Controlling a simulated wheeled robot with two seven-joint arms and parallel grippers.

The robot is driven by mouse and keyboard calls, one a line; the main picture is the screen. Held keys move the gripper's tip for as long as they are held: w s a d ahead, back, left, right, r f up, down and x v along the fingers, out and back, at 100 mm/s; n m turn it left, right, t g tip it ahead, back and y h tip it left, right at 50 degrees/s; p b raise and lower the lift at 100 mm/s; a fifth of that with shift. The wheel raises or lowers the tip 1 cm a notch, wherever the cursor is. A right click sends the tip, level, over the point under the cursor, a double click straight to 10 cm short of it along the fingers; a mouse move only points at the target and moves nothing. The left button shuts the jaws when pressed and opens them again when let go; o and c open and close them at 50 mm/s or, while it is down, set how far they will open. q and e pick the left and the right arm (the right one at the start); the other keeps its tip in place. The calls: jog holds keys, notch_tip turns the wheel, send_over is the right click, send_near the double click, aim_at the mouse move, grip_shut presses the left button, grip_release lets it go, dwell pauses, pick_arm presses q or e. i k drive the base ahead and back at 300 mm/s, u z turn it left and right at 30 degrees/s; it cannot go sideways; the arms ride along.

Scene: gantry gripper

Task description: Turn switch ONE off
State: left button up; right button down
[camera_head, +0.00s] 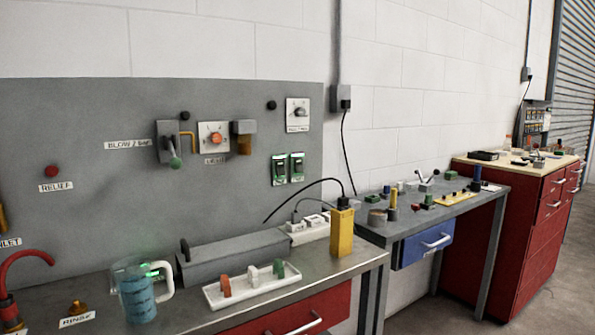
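Two small green-framed switches sit side by side on the grey back panel, a left switch (279,168) and a right switch (297,166). Each has a small plate under it whose lettering is too small to read. I cannot tell which one is ONE, or which way either is set. A white power strip (308,229) with plugs in it lies on the bench below them. Neither my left gripper nor my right gripper is in view.
A yellow box (342,232) stands at the front right of the steel bench (225,320). A white tray (252,286) with small blocks, a long grey box (235,258) and a blue jug (138,297) stand below the panel. A valve lever (174,152) sticks out from it.

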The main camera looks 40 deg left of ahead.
aim_at(280, 165)
jog(key=u, duration=0.75)
jog(key=i, duration=0.9)
jog(key=u, duration=1)
